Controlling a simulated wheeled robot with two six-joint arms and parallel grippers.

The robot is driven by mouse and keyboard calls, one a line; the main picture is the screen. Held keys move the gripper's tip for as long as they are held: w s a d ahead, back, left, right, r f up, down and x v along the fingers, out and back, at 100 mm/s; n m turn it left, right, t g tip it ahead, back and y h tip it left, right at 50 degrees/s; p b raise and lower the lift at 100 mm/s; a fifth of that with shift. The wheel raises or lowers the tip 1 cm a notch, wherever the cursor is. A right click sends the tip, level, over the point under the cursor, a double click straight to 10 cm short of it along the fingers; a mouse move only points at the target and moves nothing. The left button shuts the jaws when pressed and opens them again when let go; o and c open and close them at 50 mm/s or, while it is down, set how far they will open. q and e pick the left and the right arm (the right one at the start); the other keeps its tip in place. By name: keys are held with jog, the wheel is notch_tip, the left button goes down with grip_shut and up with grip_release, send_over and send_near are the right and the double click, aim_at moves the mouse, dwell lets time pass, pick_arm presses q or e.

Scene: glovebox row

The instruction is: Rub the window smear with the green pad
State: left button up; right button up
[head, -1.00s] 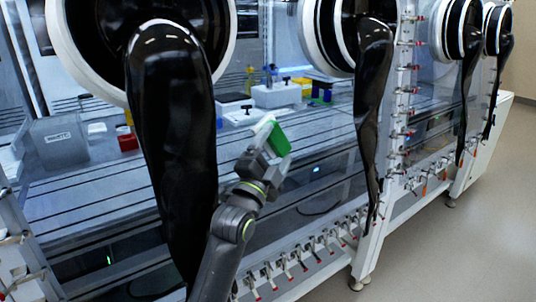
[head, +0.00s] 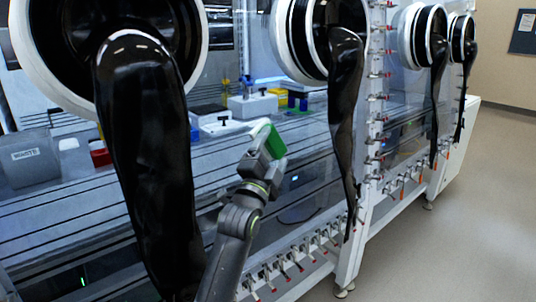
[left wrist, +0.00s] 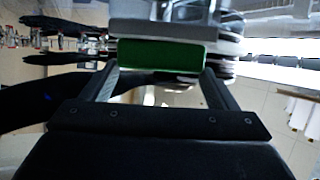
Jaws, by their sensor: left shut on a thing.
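The green pad (head: 275,141) has a pale backing and is held in my left gripper (head: 262,158), in front of the glovebox window (head: 225,165). In the left wrist view the green pad (left wrist: 160,55) sits between the two fingers of my left gripper (left wrist: 160,82), which are shut on it. I cannot tell whether the pad touches the window. I cannot make out a smear on the window. My right gripper is not in view.
Long black gloves (head: 150,160) hang from white ring ports in front of the window, one just left of my left arm and another (head: 345,110) to its right. Behind the window are a bin marked WASTE (head: 30,158) and a white box (head: 252,104). Open floor (head: 470,220) lies at the right.

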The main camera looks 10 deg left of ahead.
pick_arm(q)
jog(key=shift+w+d, duration=0.85)
jog(key=shift+w, duration=0.35)
jog(key=s+a, duration=0.3)
jog(key=s, duration=0.1)
jog(key=s+a+p, duration=0.1)
jog(key=s+a, duration=0.2)
jog(key=s+a+p, duration=0.1)
jog(key=s+a, duration=0.2)
jog(key=s, duration=0.1)
jog(key=shift+s, duration=0.3)
dwell(0.4)
jog(key=shift+d+f, duration=0.1)
